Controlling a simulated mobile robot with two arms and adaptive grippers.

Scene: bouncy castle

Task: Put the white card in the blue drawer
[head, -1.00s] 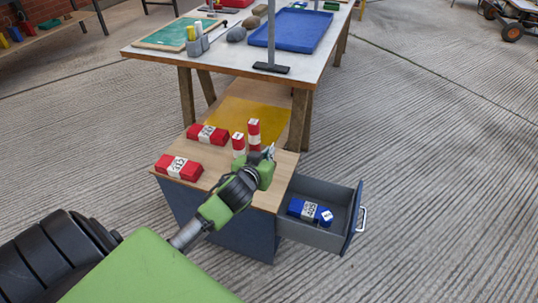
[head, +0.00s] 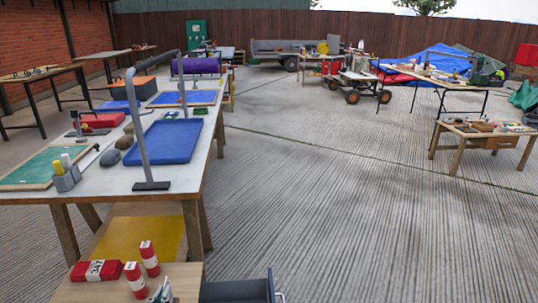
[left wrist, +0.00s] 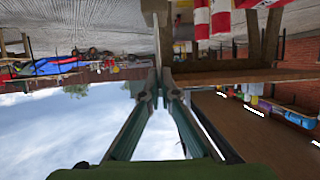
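My left gripper (head: 161,293) shows at the bottom edge of the head view, over the wooden top of the small cabinet (head: 185,275). In the left wrist view its fingers (left wrist: 158,45) meet, and it looks shut. My right gripper is not in view.
A red box (head: 96,270) and two red-and-white cylinders (head: 148,258) stand on the cabinet top beside the gripper. Behind is a long white table (head: 105,185) with a blue tray (head: 168,141). Open concrete floor (head: 330,210) lies to the right.

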